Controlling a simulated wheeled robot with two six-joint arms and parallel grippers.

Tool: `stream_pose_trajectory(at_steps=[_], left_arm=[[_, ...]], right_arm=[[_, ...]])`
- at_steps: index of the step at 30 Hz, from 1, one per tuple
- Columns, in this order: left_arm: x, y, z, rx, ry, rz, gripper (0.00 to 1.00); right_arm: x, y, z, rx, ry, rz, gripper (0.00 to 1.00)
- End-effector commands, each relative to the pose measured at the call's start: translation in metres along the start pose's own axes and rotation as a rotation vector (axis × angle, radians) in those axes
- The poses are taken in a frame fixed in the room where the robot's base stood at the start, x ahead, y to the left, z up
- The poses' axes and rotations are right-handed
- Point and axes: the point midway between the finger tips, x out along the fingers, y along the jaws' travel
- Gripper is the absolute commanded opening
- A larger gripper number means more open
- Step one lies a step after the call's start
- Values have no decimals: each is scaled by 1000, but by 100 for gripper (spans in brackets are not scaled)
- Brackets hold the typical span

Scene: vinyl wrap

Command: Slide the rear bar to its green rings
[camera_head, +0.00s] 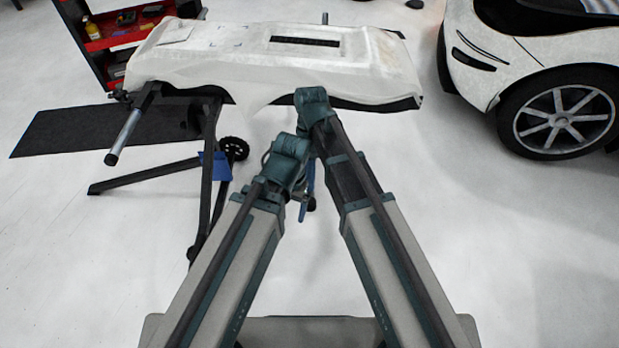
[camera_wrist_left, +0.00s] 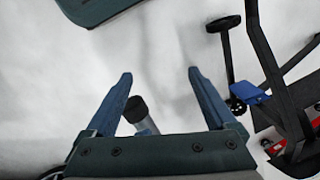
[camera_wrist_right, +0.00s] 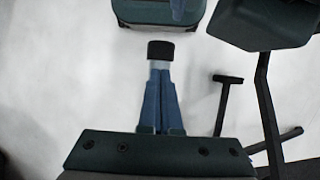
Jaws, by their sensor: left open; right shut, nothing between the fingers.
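My left gripper (camera_wrist_left: 160,73) is open, its two blue fingers wide apart. A silver bar with a black end (camera_wrist_left: 138,112) shows between them, near the left finger, in the left wrist view. My right gripper (camera_wrist_right: 160,75) is shut and empty. A black bar end (camera_wrist_right: 160,50) on a short silver bar shows just beyond its fingertips; contact cannot be told. In the head view another silver bar (camera_head: 126,135) sticks out from the left end of the stand. I cannot tell which bar is the rear one. No green rings are visible.
A white-wrapped panel (camera_head: 200,62) lies on a dark stand (camera_head: 205,180) ahead of my arms. A red tool cart (camera_head: 120,35) stands behind left and a white car (camera_head: 500,50) at right. The floor to the right of my arms is clear.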

Motion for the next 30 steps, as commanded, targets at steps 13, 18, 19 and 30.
stream_pose_trajectory(at_steps=[13,18,19,30], left_arm=[[0,0,0,0,0,0,90],[0,0,0,0,0,0,90],[0,0,0,0,0,0,90],[-14,-1,1,0,0,0,90]], right_arm=[[4,0,10,0,0,0,0],[3,0,8,0,0,0,0],[3,0,6,0,0,0,0],[-25,0,-23,1,0,0,0]])
